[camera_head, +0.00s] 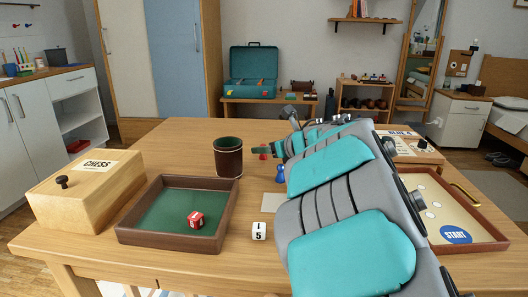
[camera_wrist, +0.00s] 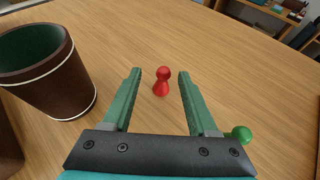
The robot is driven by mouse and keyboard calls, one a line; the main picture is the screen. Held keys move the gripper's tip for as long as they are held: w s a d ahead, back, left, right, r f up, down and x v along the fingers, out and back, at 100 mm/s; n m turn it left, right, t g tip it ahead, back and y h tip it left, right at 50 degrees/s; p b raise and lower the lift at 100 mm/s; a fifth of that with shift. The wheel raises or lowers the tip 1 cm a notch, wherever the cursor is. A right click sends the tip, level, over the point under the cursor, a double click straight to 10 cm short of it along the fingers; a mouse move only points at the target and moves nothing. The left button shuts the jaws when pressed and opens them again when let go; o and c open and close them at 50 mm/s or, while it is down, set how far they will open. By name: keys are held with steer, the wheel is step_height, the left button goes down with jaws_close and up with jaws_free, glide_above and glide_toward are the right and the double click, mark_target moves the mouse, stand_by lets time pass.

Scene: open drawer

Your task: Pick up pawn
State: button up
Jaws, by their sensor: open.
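A small red pawn (camera_wrist: 162,82) stands upright on the wooden table in the wrist view, between and a little beyond the fingers of my gripper (camera_wrist: 158,75). The fingers are open and apart from it on both sides. A bit of the red pawn (camera_head: 263,152) also shows in the head view, just left of my arm. A green pawn (camera_wrist: 241,134) shows partly at the right of my gripper, mostly hidden by it. A blue pawn (camera_head: 280,174) stands nearer in the head view, close to my arm.
A brown dice cup (camera_head: 228,160) stands left of the red pawn. A tray (camera_head: 172,240) with a red die, a chess box (camera_head: 85,188), a white die (camera_head: 259,231) and a game board (camera_head: 450,205) lie around. Table beyond the red pawn is clear.

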steer(key=shift+p+x, duration=0.4)
steer(key=shift+x, duration=2.6)
steer(key=shift+d, duration=0.2)
jaws_close()
